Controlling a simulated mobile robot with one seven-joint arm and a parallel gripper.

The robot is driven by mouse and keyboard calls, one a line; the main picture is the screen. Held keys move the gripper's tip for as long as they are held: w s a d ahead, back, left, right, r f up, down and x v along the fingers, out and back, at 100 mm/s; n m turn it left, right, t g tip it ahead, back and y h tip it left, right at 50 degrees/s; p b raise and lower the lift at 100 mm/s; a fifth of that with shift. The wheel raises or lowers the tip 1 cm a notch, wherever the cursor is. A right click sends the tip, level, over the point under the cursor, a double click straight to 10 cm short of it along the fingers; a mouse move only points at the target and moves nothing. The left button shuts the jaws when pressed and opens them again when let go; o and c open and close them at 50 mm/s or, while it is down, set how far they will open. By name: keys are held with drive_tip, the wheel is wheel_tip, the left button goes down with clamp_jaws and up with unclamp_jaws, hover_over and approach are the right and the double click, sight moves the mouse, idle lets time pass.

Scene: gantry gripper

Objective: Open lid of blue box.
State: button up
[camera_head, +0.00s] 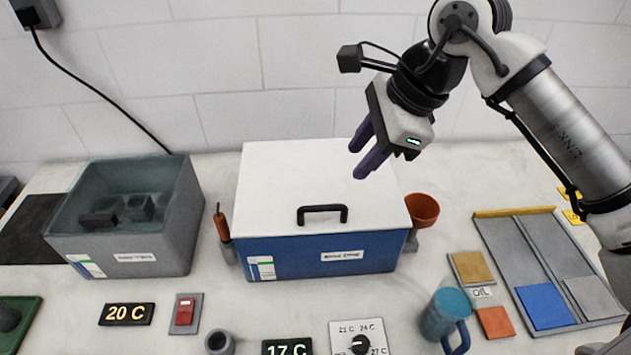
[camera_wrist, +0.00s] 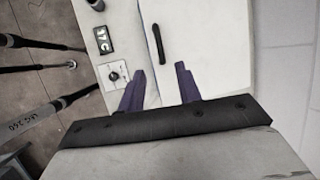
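The blue box (camera_head: 300,257) stands in the middle of the counter in the head view. Its white lid (camera_head: 280,180) lies shut on top. A black handle (camera_head: 322,212) sits on the lid near its front edge. My gripper (camera_head: 361,156) hangs above the right back part of the lid, apart from it, with its two purple fingers pointing down and left. The fingers stand apart with nothing between them. In the wrist view, my gripper (camera_wrist: 160,82) also shows open, and the black handle (camera_wrist: 158,43) lies beyond the fingertips on the white lid (camera_wrist: 205,45).
An open grey bin (camera_head: 150,258) stands left of the box. An orange cup (camera_head: 422,208) is close to the box's right side, and a red-handled tool (camera_head: 221,226) to its left. A blue mug (camera_head: 444,315) and a grey tray (camera_head: 505,258) lie to the right. The wall is behind.

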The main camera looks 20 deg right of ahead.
sight(320, 207)
drive_tip(key=p+x, duration=0.4)
drive_tip(key=x, duration=0.9)
drive_tip(key=shift+a+f, duration=0.1)
drive_tip(key=shift+f, duration=0.15)
clamp_jaws()
